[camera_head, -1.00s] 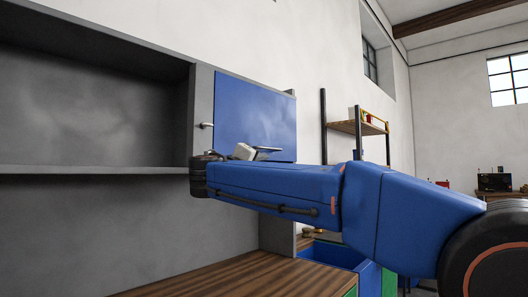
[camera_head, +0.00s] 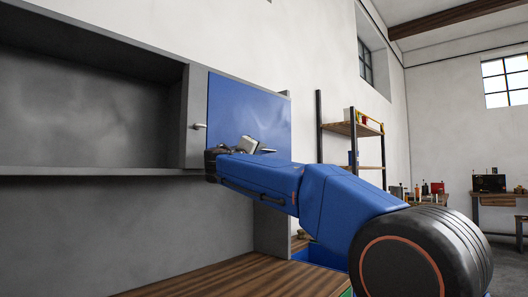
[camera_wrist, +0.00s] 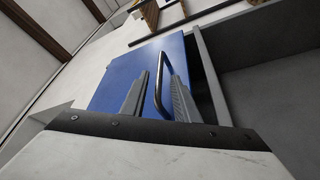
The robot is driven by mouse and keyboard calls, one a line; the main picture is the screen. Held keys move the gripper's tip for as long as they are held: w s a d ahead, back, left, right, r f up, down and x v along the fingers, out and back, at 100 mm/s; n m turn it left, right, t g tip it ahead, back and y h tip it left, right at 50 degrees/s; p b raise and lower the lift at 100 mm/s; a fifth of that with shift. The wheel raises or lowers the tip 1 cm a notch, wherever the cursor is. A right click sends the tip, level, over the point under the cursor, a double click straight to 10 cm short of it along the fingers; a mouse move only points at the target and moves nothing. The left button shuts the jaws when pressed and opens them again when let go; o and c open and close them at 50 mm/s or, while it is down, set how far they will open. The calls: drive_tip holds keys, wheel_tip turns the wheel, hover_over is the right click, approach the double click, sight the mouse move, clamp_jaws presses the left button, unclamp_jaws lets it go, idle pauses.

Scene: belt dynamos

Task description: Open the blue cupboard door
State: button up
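A small pale metal piece (camera_head: 199,126) shows at the door's left edge.
A grey open compartment (camera_head: 90,110) is on the left, above a brown wooden worktop (camera_head: 215,277). A wooden shelf rack (camera_head: 352,129) stands behind on the right. A bench with several items (camera_head: 492,195) is far right.

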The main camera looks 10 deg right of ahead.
sight(264, 150)
drive_tip(key=shift+x, duration=2.65)
drive_tip(key=shift+f, duration=0.1)
clamp_jaws()
